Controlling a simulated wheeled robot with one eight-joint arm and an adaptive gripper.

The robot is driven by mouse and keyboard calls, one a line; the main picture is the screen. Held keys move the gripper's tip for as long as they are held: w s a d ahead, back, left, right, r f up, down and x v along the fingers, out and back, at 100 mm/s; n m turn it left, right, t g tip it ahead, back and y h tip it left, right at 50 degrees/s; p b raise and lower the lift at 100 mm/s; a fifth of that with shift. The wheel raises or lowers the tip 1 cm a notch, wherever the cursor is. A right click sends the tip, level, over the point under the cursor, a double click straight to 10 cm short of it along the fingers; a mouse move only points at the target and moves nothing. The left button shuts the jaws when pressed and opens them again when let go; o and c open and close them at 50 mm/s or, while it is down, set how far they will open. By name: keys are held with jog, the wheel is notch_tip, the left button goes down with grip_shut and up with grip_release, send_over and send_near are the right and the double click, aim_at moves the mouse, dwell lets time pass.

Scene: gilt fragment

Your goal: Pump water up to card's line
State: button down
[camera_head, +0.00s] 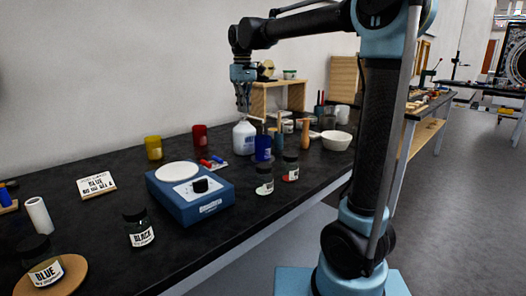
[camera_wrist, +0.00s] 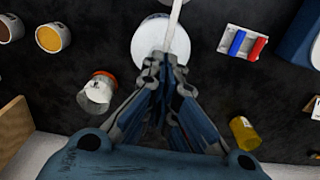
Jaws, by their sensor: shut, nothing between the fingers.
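A whitish jug (camera_head: 244,138) stands on the dark bench in the head view. My gripper (camera_head: 243,108) points down just above its top, fingers together and empty; whether they touch it I cannot tell. In the wrist view a white round shape (camera_wrist: 172,42) with a pale bar (camera_wrist: 176,14) across it lies beyond my fingertips (camera_wrist: 165,62), which partly cover it. A clear cup (camera_wrist: 100,87) with a reddish edge shows in the wrist view. No water level is readable.
A blue bottle (camera_head: 263,148) and dark jars (camera_head: 265,181) are close by in front. Yellow (camera_head: 153,147) and red (camera_head: 200,135) cups are at the back. A white bowl (camera_head: 336,140) is to the right.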

jog(key=shift+f, duration=0.2)
jog(key=shift+r, duration=1.6)
jog(key=shift+f, duration=0.65)
